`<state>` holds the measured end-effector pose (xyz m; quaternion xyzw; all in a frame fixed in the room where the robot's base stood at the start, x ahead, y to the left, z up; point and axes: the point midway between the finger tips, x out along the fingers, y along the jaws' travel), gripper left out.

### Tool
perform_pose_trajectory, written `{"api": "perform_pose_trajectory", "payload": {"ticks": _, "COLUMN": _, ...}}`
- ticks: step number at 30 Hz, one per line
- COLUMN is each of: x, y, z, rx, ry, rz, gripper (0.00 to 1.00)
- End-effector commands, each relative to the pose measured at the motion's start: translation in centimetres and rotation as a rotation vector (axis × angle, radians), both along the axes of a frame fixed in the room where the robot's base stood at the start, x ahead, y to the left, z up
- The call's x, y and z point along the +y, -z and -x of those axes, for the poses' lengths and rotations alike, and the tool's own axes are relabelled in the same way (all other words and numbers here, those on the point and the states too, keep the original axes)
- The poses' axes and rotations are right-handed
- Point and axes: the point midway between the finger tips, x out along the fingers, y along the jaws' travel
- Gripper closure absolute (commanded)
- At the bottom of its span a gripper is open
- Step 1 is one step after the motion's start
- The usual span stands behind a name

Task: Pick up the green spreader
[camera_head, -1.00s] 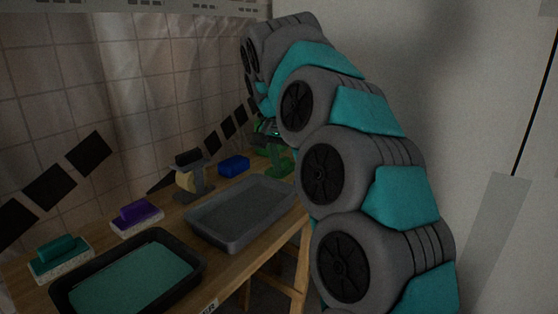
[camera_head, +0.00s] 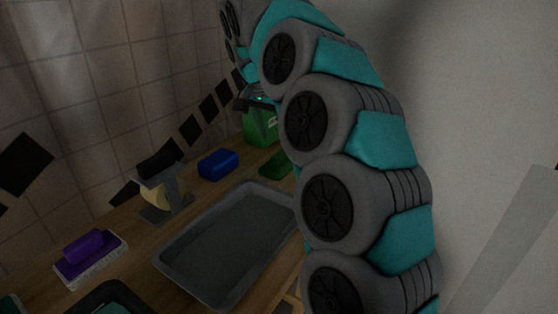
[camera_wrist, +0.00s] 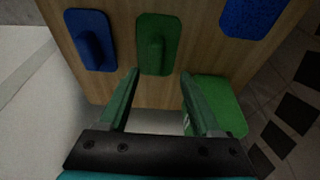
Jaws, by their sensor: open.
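The green spreader (camera_wrist: 157,35) lies flat on the wooden table in the wrist view, a rounded plate with a raised handle (camera_wrist: 155,54). In the head view the spreader (camera_head: 275,165) shows beyond the grey tray, partly hidden by my arm. My gripper (camera_wrist: 160,74) is open and empty, its two fingers on either side of the near part of the spreader as seen from the wrist. I cannot tell its height above the table. In the head view my gripper (camera_head: 256,101) is small and dark, near the green box.
A blue spreader (camera_wrist: 92,38) lies left of the green one in the wrist view. A green box (camera_wrist: 222,100) stands close to the right finger. A blue block (camera_head: 217,164), a grey tray (camera_head: 180,272), a tape dispenser-like holder (camera_head: 163,190) and a purple-handled float (camera_head: 90,257) are on the table.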

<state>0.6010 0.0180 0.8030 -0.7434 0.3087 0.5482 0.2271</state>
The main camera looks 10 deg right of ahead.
Motion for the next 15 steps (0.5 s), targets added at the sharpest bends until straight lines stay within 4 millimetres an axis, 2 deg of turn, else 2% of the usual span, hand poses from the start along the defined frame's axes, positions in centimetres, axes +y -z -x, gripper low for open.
{"api": "perform_pose_trajectory", "payload": {"ticks": 15, "x": -1.5, "y": 4.8, "z": -0.5, "rx": 0.003, "ry": -0.002, "rz": 0.0, "gripper": 0.35}}
